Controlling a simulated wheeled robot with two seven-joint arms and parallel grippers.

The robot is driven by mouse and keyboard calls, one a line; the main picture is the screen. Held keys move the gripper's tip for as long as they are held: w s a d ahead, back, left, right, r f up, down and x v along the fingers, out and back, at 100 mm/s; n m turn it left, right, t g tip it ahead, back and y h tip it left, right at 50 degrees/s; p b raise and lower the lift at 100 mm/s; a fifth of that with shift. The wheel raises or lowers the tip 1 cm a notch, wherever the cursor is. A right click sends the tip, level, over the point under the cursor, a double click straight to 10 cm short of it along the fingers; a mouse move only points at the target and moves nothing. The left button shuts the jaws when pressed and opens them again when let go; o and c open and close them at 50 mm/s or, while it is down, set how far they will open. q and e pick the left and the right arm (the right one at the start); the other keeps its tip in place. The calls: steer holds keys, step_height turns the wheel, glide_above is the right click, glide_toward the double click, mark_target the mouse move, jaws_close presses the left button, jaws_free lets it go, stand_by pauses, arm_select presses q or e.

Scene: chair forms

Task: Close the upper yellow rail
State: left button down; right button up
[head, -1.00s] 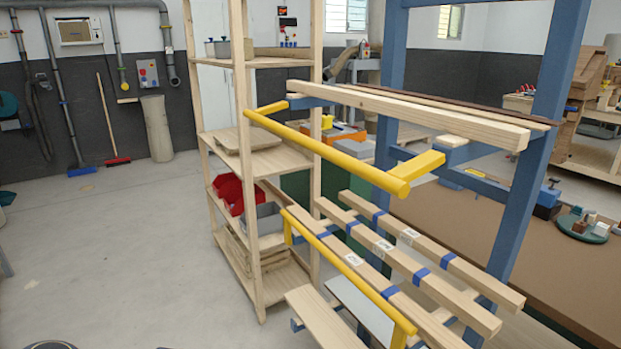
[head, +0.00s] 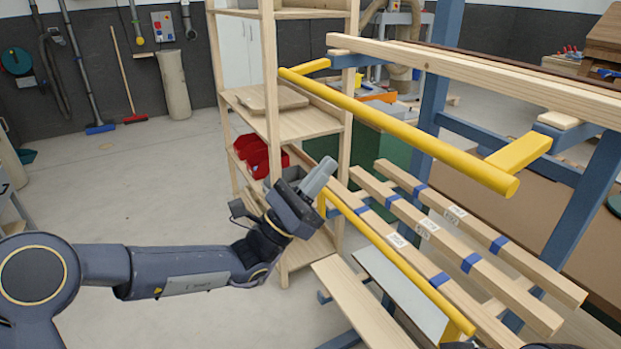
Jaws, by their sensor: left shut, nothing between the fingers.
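The upper yellow rail (head: 400,130) is a round bar on two yellow side arms. It stands out toward me from the blue frame (head: 592,195), just below the top wooden beams. A lower yellow rail (head: 398,265) runs below it, in front of wooden slats with blue bands. My left gripper (head: 322,175) is shut and empty. It points up and right, close to the far-left end of the lower rail in the picture and below the upper rail. I cannot tell its exact distance from either rail. My right gripper is not in view.
Wooden slats (head: 450,235) and a low plank (head: 358,300) fill the lower right. The grey floor (head: 120,205) at left is open.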

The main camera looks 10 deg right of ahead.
arm_select(q)
steer(key=w+d+r+p, duration=0.1)
steer(key=d+r+p, duration=0.1)
steer(key=r, duration=0.5)
steer(key=shift+d, duration=0.6)
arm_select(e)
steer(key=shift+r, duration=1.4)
arm_select(q)
steer(key=shift+r, duration=0.1)
